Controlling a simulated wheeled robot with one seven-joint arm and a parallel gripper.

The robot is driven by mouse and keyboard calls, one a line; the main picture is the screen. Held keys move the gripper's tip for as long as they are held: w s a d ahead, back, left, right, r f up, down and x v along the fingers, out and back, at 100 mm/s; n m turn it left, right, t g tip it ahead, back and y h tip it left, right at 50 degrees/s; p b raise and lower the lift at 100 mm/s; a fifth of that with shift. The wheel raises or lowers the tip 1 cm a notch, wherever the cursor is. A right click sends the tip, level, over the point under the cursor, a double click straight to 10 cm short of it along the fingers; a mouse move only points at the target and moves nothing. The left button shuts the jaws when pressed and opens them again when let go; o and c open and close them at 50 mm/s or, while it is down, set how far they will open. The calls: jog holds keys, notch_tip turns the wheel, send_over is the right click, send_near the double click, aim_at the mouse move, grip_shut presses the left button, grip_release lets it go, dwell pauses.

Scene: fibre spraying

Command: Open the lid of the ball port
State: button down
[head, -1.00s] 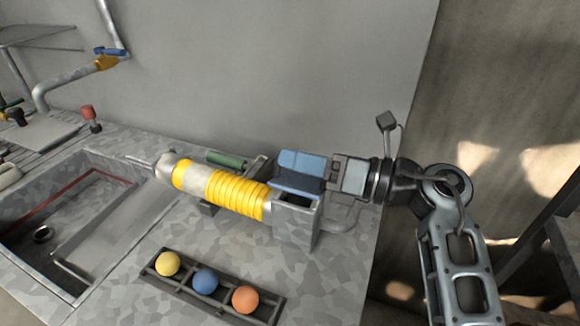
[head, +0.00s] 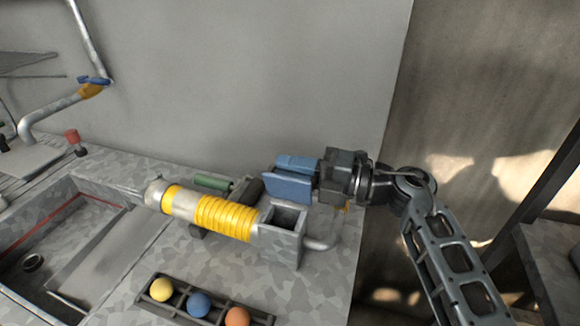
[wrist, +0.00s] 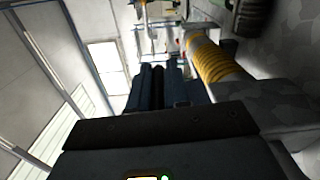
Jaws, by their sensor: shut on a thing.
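The ball port (head: 282,238) is a grey box with an open top at the right end of the yellow-ringed tube (head: 222,216).
A rack with a yellow ball (head: 161,289), a blue ball (head: 199,303) and an orange ball (head: 237,317) lies in front of the tube. A sink basin (head: 70,235) is at the left. A grey wall (head: 260,70) stands behind the counter.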

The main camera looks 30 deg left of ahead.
jog(key=shift+w+r+m, duration=0.15)
jog(key=shift+w+m, duration=0.2)
jog(key=shift+m, duration=0.35)
jog(key=shift+w, duration=0.1)
jog(key=c, duration=1.4)
grip_release()
jog(key=shift+c, duration=0.2)
jog(key=shift+o, duration=1.4)
jog(key=shift+f, duration=0.2)
jog(key=b+v, duration=0.1)
jog(key=v, duration=0.6)
jog(key=shift+d, duration=0.35)
